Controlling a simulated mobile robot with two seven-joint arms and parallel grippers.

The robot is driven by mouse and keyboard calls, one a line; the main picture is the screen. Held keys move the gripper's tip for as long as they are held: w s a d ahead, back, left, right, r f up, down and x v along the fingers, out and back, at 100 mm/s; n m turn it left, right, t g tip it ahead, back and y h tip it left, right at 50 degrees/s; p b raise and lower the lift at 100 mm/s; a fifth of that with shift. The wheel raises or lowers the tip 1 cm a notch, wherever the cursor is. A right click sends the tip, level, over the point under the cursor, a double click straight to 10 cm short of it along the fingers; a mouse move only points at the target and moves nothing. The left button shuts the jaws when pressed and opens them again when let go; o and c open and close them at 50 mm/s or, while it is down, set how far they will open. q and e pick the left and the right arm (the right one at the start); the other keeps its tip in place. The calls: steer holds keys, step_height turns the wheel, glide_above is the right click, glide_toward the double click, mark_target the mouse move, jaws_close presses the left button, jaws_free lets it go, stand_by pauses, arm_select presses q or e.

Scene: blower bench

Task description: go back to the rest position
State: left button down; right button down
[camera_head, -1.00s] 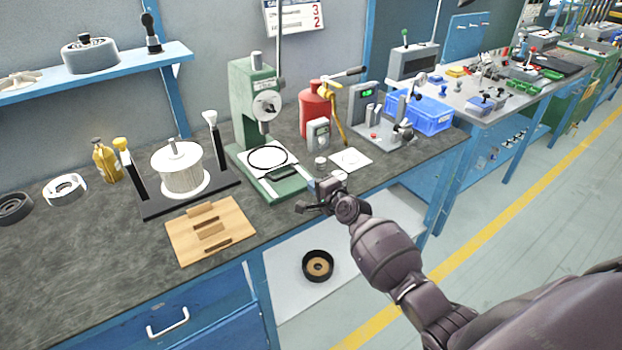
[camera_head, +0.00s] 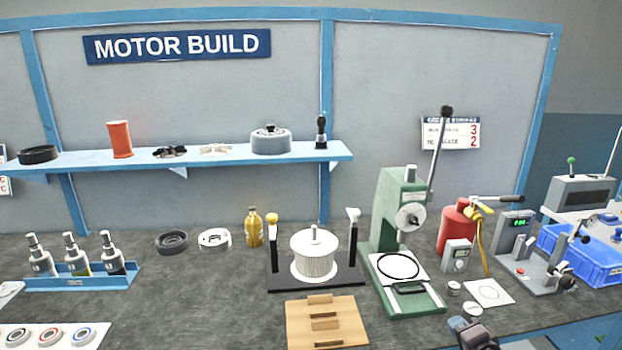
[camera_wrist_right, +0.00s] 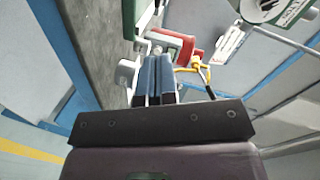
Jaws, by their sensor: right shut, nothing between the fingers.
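My right gripper (camera_head: 462,324) shows at the bottom edge of the head view, at the front of the bench (camera_head: 190,312), below the green arbor press (camera_head: 392,215). Only its end shows there; the rest of the arm is cut off. In the right wrist view its two blue fingers (camera_wrist_right: 155,80) lie close together, shut with nothing between them. My left gripper is in neither view.
Near my right gripper are small metal cylinders (camera_head: 453,288), a white card (camera_head: 488,292) and a gauge stand (camera_head: 545,272). A wooden block board (camera_head: 355,334) lies left of it.

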steer(key=s+a+f+n+g, duration=0.1)
steer(key=s+a+f+n, duration=0.2)
steer(key=s, duration=0.7)
steer(key=s+a+f+n+g, duration=0.1)
steer(key=s+f+n, duration=0.3)
steer(key=s, duration=0.6)
steer(key=s+a+f+n+g+h, duration=0.1)
steer(key=s+a+f+n+g, duration=0.1)
steer(key=s+a+f+n, duration=0.2)
steer(key=s+n, duration=0.3)
steer(key=s, duration=0.4)
steer(key=shift+a, duration=0.35)
